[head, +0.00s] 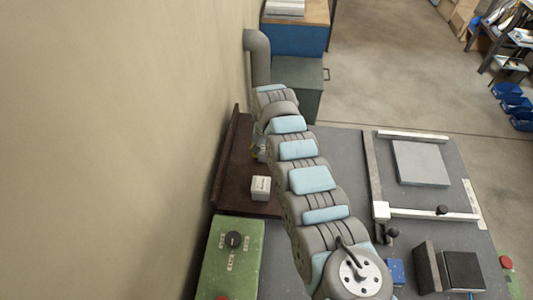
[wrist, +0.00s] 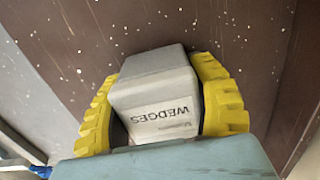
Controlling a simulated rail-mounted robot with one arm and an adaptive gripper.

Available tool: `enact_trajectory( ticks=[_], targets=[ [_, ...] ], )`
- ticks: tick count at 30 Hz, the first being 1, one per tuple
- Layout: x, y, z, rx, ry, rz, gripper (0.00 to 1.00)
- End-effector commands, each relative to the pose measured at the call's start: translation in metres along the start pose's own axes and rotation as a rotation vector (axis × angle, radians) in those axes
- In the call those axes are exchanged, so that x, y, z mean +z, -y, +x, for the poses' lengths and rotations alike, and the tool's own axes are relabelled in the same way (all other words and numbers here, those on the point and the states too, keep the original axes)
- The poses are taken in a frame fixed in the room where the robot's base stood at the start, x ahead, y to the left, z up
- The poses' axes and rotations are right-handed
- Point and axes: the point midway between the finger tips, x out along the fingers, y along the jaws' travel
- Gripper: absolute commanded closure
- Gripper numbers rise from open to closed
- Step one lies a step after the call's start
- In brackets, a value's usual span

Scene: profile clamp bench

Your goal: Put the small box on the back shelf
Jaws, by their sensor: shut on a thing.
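The small box (wrist: 155,100) is pale grey-white with the word WEDGES on the side that faces the wrist camera. My gripper (wrist: 160,88) has its yellow fingers shut on it, one on each side. Beyond the box in the wrist view is the dark brown, speckled surface of the back shelf (wrist: 240,28). I cannot tell whether the box touches it. In the head view the brown shelf (head: 232,180) runs along the wall. My arm hides nearly all of the gripper and held box there.
Another small white box (head: 261,188) with a label sits on the shelf's near part. A green control panel (head: 225,262) with a black knob stands at the shelf's near end. The grey bench holds a clamp frame (head: 372,175), a flat plate (head: 421,163) and dark blocks (head: 462,272).

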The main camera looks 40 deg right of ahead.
Motion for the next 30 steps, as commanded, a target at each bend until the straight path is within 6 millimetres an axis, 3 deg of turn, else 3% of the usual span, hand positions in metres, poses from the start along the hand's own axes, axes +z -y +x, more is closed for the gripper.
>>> enact_trajectory(
  ticks=[5,6,8,9,20,30],
  targets=[
    [0.0,0.001,0.002,0.0,0.0,-0.001,0.82],
    [0.0,0.001,0.002,0.0,0.0,-0.001,0.35],
    [0.0,0.0,0.002,0.0,-0.001,-0.001,0.18],
    [0.0,0.0,0.002,0.0,-0.001,-0.001,0.15],
    [0.0,-0.001,-0.001,0.0,0.0,0.001,0.15],
    [-0.001,0.001,-0.038,-0.001,-0.005,-0.001,0.15]
  ],
)
